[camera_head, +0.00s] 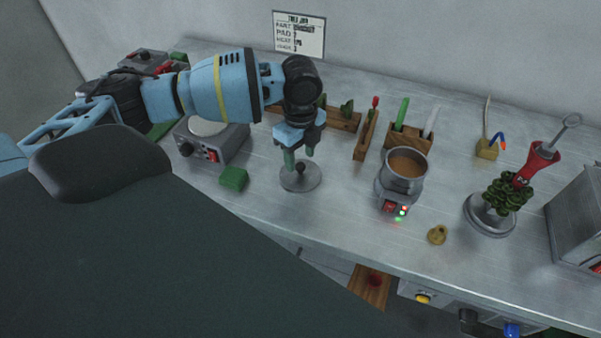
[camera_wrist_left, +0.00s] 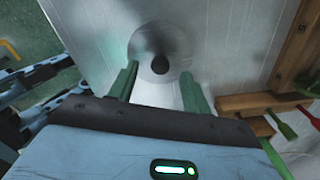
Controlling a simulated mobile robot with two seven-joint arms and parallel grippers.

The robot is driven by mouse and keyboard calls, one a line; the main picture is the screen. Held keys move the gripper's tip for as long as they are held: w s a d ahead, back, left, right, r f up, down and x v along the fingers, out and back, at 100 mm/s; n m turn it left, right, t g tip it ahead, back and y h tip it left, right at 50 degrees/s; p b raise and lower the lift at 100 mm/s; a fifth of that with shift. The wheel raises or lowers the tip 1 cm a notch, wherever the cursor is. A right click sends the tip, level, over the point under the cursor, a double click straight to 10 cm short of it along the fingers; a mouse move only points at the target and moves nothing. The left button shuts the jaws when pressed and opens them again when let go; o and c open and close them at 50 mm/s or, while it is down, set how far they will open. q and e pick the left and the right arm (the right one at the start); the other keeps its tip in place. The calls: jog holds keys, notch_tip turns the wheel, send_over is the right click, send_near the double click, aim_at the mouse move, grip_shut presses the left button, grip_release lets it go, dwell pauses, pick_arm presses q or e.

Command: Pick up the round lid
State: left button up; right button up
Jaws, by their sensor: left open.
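The round lid (camera_head: 298,180) is a flat grey disc with a dark knob in its middle. It lies on the metal bench, left of the pot, in the head view. In the left wrist view the lid (camera_wrist_left: 148,35) shows at the top, its dark knob just beyond the fingertips. My left gripper (camera_head: 299,158) points down over the lid with its two green fingers apart, close to the knob. In the left wrist view the left gripper (camera_wrist_left: 158,68) is open, with nothing between its fingers. My right gripper is not in view.
A pot of brown liquid (camera_head: 407,164) stands on a small heater right of the lid. A green block (camera_head: 233,178) lies to its left, near a grey hotplate (camera_head: 211,142). Wooden tool racks (camera_head: 343,118) stand behind. A small brass piece (camera_head: 437,234) is near the front edge.

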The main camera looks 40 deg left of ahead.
pick_arm(q)
jog(key=shift+f, duration=1.15)
grip_shut()
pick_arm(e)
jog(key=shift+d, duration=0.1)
pick_arm(q)
jog(key=shift+r, duration=0.15)
